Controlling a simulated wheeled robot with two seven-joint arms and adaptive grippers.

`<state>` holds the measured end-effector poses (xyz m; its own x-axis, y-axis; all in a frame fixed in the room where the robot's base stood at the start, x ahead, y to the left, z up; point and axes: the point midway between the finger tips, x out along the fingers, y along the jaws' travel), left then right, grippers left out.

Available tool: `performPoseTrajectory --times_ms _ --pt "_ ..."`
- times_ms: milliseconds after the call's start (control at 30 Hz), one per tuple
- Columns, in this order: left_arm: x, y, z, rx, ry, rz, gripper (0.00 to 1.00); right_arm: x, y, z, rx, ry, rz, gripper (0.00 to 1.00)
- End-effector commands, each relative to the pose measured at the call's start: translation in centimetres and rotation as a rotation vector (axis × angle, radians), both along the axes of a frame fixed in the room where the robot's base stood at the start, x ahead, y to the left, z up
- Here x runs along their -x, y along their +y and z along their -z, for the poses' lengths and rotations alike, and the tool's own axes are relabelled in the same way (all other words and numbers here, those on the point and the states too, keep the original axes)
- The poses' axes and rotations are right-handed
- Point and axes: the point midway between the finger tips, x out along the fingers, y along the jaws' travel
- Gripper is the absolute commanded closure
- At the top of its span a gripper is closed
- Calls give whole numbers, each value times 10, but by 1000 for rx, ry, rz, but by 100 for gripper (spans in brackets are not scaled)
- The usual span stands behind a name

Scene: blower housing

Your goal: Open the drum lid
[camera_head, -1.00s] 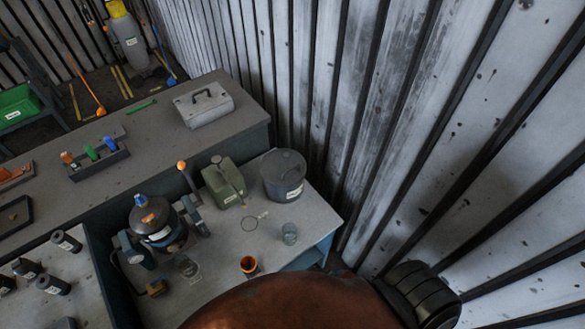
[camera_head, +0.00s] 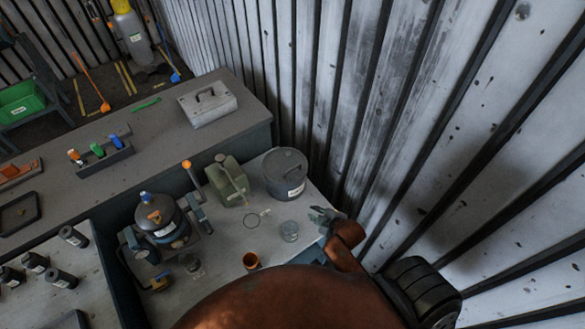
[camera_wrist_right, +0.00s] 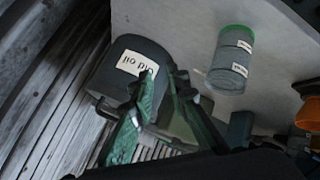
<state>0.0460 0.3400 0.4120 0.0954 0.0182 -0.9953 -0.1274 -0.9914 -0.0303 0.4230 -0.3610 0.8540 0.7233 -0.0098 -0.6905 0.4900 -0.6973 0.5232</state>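The drum (camera_head: 284,188) is a dark grey can with a white label at the back right corner of the lower bench. Its flat lid (camera_head: 280,161) sits on top. In the right wrist view the drum (camera_wrist_right: 118,82) shows its label, reading something like "old oil", behind my fingers. My right gripper (camera_head: 318,216) is at the bench's right edge, in front of and to the right of the drum. It looks open and empty, apart from the drum in the head view. Its greenish fingers (camera_wrist_right: 162,85) also show in the wrist view. My left gripper is not in view.
A green jerrycan (camera_head: 228,182) stands left of the drum. The corrugated wall (camera_head: 400,150) rises close behind and right of the drum.

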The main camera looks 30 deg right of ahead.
Motion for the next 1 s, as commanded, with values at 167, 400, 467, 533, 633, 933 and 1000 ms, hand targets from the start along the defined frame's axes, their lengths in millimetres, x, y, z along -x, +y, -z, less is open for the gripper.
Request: performPoseTrajectory --times_ms 167,400,467,533,633,933,1000 --pt "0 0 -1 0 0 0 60 -39 -5 -14 146 -144 -150 85" --pt "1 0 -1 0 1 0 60 -92 -15 -37 421 -380 -343 85" --pt "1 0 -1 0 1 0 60 -104 -19 -45 499 -440 -380 85" --pt "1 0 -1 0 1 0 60 -113 -23 -53 576 -496 -412 85" --pt "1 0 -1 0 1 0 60 -121 -26 -60 644 -544 -435 85" --pt "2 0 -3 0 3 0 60 -157 -24 -59 671 -565 -442 85" --pt "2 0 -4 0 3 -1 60 -168 -23 -56 671 -565 -441 85"
